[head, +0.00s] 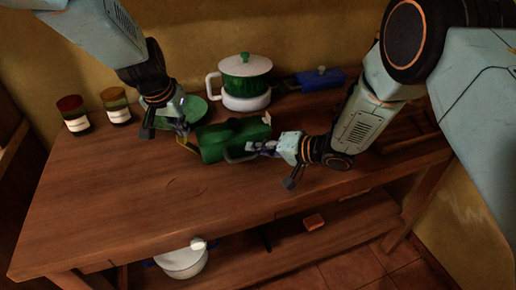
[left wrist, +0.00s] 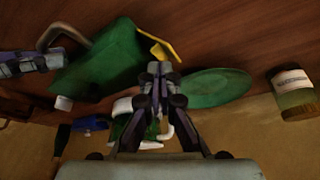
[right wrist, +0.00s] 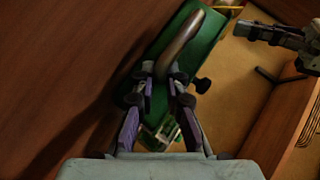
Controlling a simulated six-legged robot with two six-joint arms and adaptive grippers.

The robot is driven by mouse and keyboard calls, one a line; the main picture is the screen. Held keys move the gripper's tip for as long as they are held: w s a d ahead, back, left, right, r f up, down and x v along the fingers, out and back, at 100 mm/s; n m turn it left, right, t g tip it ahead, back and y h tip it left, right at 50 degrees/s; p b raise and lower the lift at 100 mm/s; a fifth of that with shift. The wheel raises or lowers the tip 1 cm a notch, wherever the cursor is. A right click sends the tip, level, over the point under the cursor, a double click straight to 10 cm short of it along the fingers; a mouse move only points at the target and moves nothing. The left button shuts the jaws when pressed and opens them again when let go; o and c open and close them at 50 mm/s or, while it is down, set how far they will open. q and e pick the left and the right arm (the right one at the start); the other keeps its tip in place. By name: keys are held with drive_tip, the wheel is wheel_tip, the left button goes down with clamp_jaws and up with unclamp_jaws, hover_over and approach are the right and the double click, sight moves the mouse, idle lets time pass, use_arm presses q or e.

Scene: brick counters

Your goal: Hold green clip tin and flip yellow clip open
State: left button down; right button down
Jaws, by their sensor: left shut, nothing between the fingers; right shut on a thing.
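The green clip tin (head: 225,142) lies on the wooden counter, with a grey curved handle (right wrist: 180,42) on its side. The yellow clip (head: 185,142) is at its left end; in the left wrist view the clip (left wrist: 160,44) sticks out at a slant from the tin (left wrist: 100,65). My right gripper (right wrist: 160,76) is shut on the tin's handle. My left gripper (left wrist: 160,72) is shut and empty, close to the yellow clip; contact cannot be told.
A green plate (head: 193,108) lies behind the left gripper. A white-and-green pot (head: 244,80) and a blue object (head: 321,79) are behind. The counter front (head: 150,200) is clear.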

drive_tip(key=c, duration=1.3)
unclamp_jaws()
use_arm(q)
wheel_tip(320, 180, up, 7)
drive_tip(key=shift+d, duration=0.25)
drive_tip(key=shift+f, duration=0.1)
use_arm(e)
drive_tip(key=v, duration=1.2)
